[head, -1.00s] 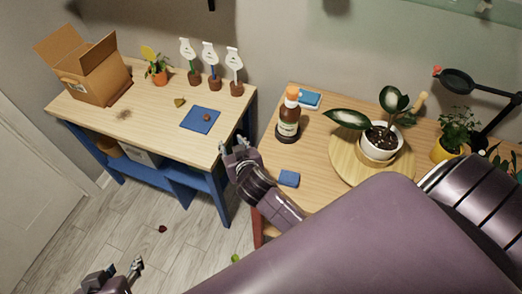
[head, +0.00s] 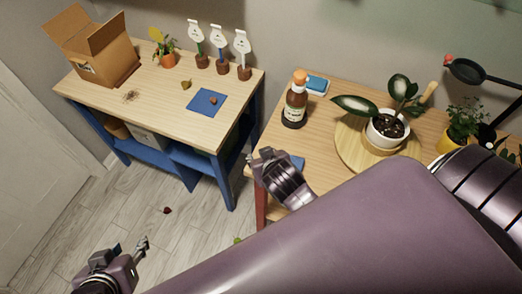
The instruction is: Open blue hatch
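I cannot make out a blue hatch in the head view. The wooden-topped table at left has a blue frame (head: 222,185) with open shelf space below. My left gripper (head: 130,249) is at the bottom left, above the floor, open and empty, apart from the furniture. My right gripper (head: 259,155) is between the two tables, at the near left edge of the right table. Its fingers look apart, with nothing seen between them. My large purple arm link hides the lower right.
On the left table are a cardboard box (head: 98,53), a potted plant (head: 168,59), several labelled markers and a blue mat (head: 206,103). A brown bottle (head: 295,105) and a potted plant (head: 386,130) stand on the right table (head: 318,150). The floor (head: 150,190) is mostly clear.

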